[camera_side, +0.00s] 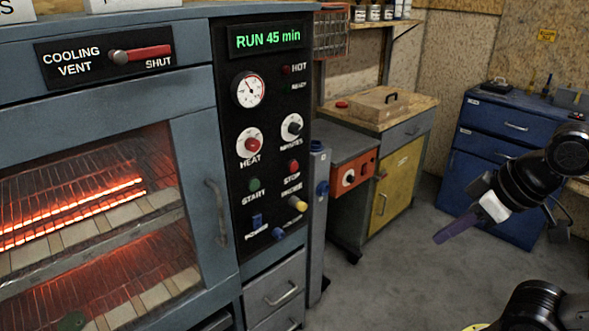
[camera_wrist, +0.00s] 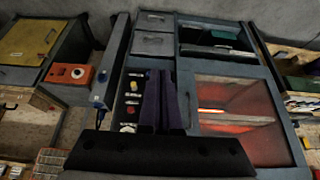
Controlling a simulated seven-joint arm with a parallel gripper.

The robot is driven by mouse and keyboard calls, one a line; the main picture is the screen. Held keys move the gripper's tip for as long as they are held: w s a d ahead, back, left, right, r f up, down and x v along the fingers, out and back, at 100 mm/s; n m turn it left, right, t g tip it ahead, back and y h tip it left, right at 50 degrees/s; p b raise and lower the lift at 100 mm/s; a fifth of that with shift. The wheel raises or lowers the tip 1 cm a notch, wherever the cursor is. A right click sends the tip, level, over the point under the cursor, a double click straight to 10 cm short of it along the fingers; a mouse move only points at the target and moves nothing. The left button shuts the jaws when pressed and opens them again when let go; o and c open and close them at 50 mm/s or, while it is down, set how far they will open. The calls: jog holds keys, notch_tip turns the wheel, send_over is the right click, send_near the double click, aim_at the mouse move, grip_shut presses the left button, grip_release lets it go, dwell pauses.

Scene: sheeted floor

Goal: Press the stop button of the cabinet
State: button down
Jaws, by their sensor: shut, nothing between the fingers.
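The cabinet is a blue-grey oven cabinet (camera_side: 222,100) on the left of the side view. Its black control panel (camera_side: 268,75) carries a red stop button (camera_side: 293,166), right of the green start button (camera_side: 254,184) and above a yellow-tipped knob (camera_side: 297,203). The display (camera_side: 267,38) reads "RUN 45 min". My gripper (camera_side: 437,239) is shut and empty, with dark purple fingers, well to the right of the panel and apart from it. In the wrist view the cabinet appears upside down, and my gripper's fingers (camera_wrist: 160,76) cover part of the panel (camera_wrist: 132,107).
A red heat knob (camera_side: 250,143) and dark minutes knob (camera_side: 292,127) sit above the start and stop buttons. The oven window (camera_side: 90,210) glows. A grey unit with an orange panel (camera_side: 350,178) stands right of the cabinet. Open floor (camera_side: 400,285) lies before it.

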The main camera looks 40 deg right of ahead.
jog(key=w+d+r+m+t+y, duration=0.1)
jog(key=w+r+m+t, duration=0.2)
jog(key=w, duration=1.1)
jog(key=w+r+m+t, duration=0.15)
jog(key=w+r, duration=0.35)
jog(key=w, duration=0.8)
jog(key=m+h, duration=0.2)
jog(key=m, duration=0.1)
send_near(294, 167)
jog(key=s+a+r, duration=0.3)
jog(key=s+r, duration=0.2)
jog(key=d+f+m+g, duration=0.1)
jog(key=d+f, duration=0.3)
jog(key=f, duration=0.6)
jog(key=shift+f+g, duration=0.15)
jog(key=shift+g, duration=0.1)
jog(key=w, duration=0.8)
jog(key=shift+w, duration=0.3)
jog(key=shift+w, duration=0.15)
